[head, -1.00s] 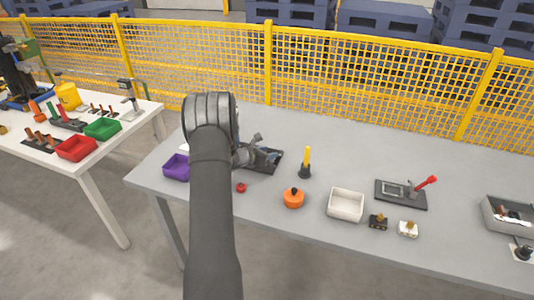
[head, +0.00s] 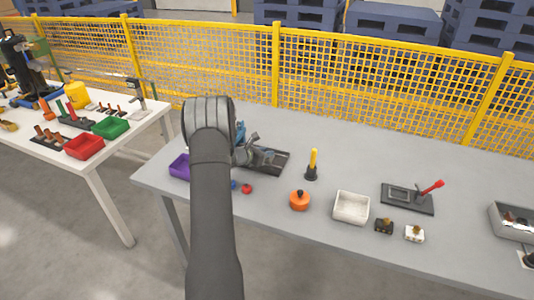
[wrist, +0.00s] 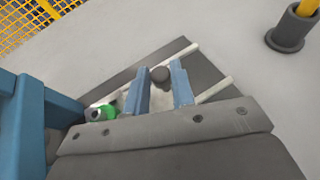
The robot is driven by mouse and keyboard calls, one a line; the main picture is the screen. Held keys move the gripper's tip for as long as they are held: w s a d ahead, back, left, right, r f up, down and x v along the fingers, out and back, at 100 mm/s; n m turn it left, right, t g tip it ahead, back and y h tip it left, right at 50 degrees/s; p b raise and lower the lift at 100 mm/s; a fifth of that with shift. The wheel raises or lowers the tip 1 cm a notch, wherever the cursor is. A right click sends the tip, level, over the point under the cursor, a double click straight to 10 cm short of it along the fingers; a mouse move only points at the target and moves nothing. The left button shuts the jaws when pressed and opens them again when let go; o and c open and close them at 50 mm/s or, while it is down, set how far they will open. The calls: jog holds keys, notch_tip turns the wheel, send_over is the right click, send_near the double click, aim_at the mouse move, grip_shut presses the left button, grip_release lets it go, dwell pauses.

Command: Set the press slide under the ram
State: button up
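My gripper (wrist: 161,82) shows in the wrist view as two blue fingers, one on each side of a dark round knob (wrist: 160,75). They look closed against the knob, which seems to belong to the press slide. The slide's body is mostly hidden by the gripper. Light rails (wrist: 213,89) run along a dark base plate (wrist: 195,62). In the head view, the plate (head: 272,162) lies to the right of my gripper (head: 246,152). A blue frame (wrist: 32,120) stands at the wrist view's left, perhaps the press. I cannot make out the ram.
A green round part (wrist: 109,111) lies left of the fingers. A black holder with a yellow handle (head: 312,166) stands right of the plate. An orange pot (head: 299,201), a white bin (head: 351,208) and a purple bin (head: 180,166) are nearby. A yellow fence (head: 380,85) runs behind.

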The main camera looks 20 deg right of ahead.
jog(key=o, duration=0.3)
jog(key=shift+o, duration=0.2)
jog(key=shift+a, duration=0.1)
jog(key=v, duration=1.7)
jog(key=shift+s, duration=0.2)
jog(key=shift+r, duration=0.1)
